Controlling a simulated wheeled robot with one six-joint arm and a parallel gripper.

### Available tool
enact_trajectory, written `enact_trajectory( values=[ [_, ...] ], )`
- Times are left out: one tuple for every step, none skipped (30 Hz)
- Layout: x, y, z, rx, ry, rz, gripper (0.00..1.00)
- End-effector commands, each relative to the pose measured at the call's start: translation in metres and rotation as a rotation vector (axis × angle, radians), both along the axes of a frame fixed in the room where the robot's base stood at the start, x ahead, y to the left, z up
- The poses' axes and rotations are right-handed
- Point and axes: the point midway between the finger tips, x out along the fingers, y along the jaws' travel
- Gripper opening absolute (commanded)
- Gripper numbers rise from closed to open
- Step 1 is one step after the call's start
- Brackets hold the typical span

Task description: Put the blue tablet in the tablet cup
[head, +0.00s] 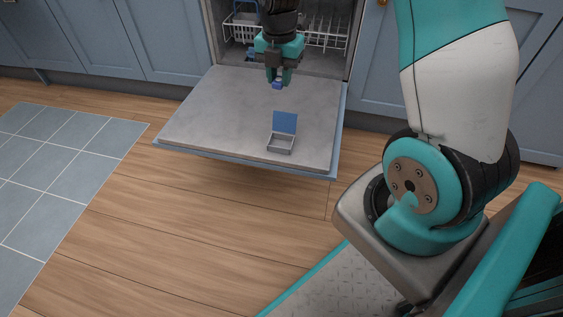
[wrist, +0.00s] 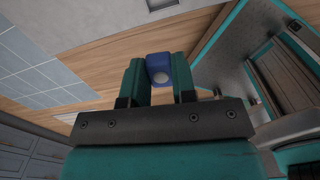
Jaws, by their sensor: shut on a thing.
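My gripper (head: 278,77) is shut on the blue tablet (head: 277,86), a small blue block that sticks out below the fingertips. In the wrist view the tablet (wrist: 158,62) sits between the two green fingers, with a pale round spot on its face. The tablet cup (head: 280,143) is a small grey box on the lowered dishwasher door, its blue lid (head: 285,123) standing up and its tray open. The gripper is over the door, farther back than the cup and apart from it. A part of the cup seems to show at the top edge of the wrist view (wrist: 160,4).
The dishwasher door (head: 215,110) lies open and flat, mostly bare. A rack (head: 325,32) with a blue item stands inside the dishwasher behind my gripper. Blue cabinets (head: 150,40) flank it. Wooden floor (head: 180,220) and a grey tiled patch (head: 60,165) lie in front.

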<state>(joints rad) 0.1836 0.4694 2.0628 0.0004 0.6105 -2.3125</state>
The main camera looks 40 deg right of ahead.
Motion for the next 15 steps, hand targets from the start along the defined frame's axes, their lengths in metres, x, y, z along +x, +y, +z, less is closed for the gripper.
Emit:
enact_trajectory(
  values=[
    [0.001,-0.002,-0.013,-0.001,-0.003,0.032,0.0],
    [0.001,-0.002,-0.015,-0.001,-0.003,0.05,0.0],
    [0.001,-0.003,-0.016,-0.001,-0.003,0.07,0.0],
    [0.001,-0.004,-0.017,-0.001,-0.003,0.082,0.0],
    [0.001,-0.004,-0.019,-0.001,-0.003,0.091,0.0],
    [0.001,-0.004,-0.023,0.0,-0.001,0.099,0.0],
    [0.001,-0.004,-0.027,-0.001,-0.001,0.104,0.0],
    [0.001,-0.004,-0.032,0.0,0.001,0.106,0.0],
    [0.0,-0.004,-0.042,0.001,0.003,0.108,0.0],
    [0.0,-0.004,-0.049,0.001,0.003,0.108,0.0],
    [0.0,-0.004,-0.058,0.001,0.003,0.107,0.0],
    [0.0,-0.004,-0.071,0.001,0.004,0.107,0.0],
    [0.0,-0.004,-0.079,0.001,0.003,0.107,0.0],
    [0.0,-0.004,-0.088,0.001,0.003,0.106,0.0],
    [0.0,-0.004,-0.1,0.001,0.003,0.106,0.0]
  ],
)
